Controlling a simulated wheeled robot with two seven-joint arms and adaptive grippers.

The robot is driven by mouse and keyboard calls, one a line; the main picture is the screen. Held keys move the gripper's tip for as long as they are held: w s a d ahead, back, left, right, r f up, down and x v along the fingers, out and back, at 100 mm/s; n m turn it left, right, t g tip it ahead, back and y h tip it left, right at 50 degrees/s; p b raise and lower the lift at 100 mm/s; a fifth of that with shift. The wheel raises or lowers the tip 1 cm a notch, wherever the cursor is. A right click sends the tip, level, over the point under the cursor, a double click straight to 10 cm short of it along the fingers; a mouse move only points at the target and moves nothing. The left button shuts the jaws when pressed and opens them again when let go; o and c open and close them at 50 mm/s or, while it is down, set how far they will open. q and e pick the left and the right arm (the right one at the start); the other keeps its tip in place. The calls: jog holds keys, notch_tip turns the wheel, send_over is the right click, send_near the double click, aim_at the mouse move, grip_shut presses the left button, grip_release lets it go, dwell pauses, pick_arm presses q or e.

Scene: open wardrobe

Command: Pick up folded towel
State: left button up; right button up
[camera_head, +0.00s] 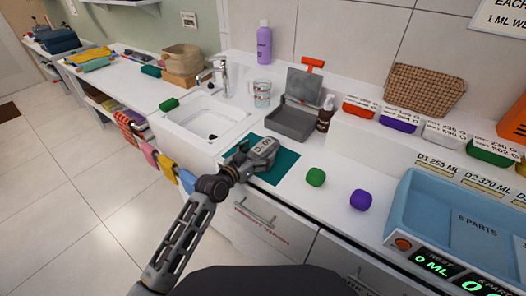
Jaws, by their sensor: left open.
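My left gripper (262,150) reaches in from the lower left. It is open and hangs over a flat teal cloth or mat (280,171) on the white counter; I cannot tell whether they touch. The gripper hides part of this teal piece. Folded cloths in yellow (88,54) and teal lie on the far left counter, well away from the gripper. I cannot tell which of these is the folded towel. My right gripper is not in view.
A white sink (205,118) lies left of the gripper, with coloured towels (167,166) hanging in front. A grey open box (290,121) and brown bottle (325,113) stand behind. Green (316,177) and purple (361,200) lumps and a blue tray (458,225) are to the right.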

pick_arm(q)
jog(key=shift+w+d, duration=0.2)
jog(key=shift+w, duration=0.05)
dwell(0.3)
jog(key=c, duration=1.1)
